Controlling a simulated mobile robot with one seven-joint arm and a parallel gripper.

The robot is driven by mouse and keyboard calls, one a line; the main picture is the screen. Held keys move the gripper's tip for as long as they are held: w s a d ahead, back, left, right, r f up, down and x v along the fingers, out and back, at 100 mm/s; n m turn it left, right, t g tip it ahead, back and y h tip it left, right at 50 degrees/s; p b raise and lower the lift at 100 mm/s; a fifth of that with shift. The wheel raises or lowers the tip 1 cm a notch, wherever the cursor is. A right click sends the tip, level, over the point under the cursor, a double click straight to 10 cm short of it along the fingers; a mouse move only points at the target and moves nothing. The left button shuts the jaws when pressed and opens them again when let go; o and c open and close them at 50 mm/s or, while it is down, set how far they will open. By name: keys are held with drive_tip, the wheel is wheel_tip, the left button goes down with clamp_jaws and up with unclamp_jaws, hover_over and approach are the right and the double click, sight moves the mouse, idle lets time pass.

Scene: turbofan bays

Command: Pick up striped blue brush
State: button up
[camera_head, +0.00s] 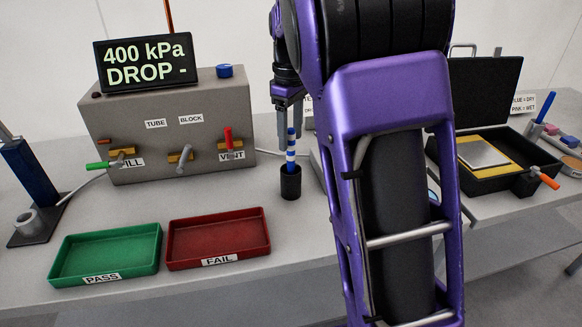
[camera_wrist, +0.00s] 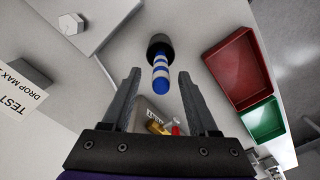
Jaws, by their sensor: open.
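The striped blue brush (camera_head: 291,146) has blue and white bands and stands upright in a small black cup (camera_head: 290,187) on the table. In the wrist view the brush (camera_wrist: 160,73) points toward me out of the black cup (camera_wrist: 159,43), ahead of and between my fingers. My gripper (camera_head: 290,104) hangs fingers down just above the brush; its fingertips are close to the brush's top in the head view. In the wrist view my gripper (camera_wrist: 160,76) is open, with the fingers apart on either side of the brush and nothing held. Contact cannot be told.
A grey box with valves (camera_head: 200,105) and a display (camera_head: 146,62) stands left of the cup. A green PASS tray (camera_head: 60,262) and a red FAIL tray (camera_head: 262,240) lie in front. An open black case (camera_head: 478,190) is at right. My arm hides the middle.

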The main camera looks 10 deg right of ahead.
sight(291, 155)
drive_tip(key=shift+s+f+b, duration=0.1)
drive_tip(key=shift+f+b, duration=0.5)
drive_tip(key=shift+f, duration=2.4)
clamp_jaws()
